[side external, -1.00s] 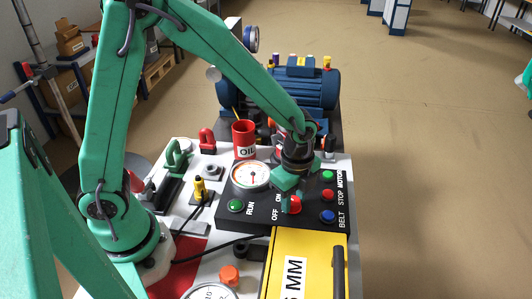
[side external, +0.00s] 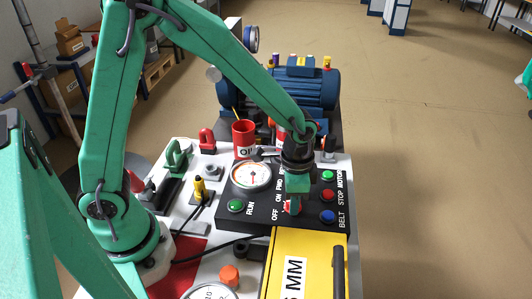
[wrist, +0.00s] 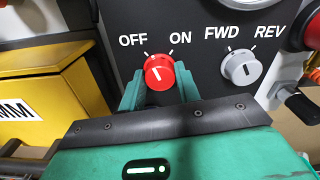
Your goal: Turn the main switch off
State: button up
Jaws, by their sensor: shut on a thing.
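The main switch is a red round knob (wrist: 159,73) with a white pointer line, on the black control panel (side external: 262,216) under the labels OFF and ON. My gripper (wrist: 160,85) is shut on the knob, one green finger on each side. In the side view my gripper (side external: 292,205) points down at the panel and hides most of the knob.
A grey FWD/REV knob (wrist: 241,67) sits right of the main switch in the wrist view. Green (side external: 328,176), red (side external: 327,195) and blue (side external: 327,216) buttons lie close right in the side view. A yellow box (side external: 290,250) stands in front.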

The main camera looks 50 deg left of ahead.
jog(key=shift+n, duration=1.5)
jog(key=o, duration=1)
jog(key=shift+c, duration=0.2)
jog(key=shift+r, duration=3.85)
jog(key=shift+r, duration=0.1)
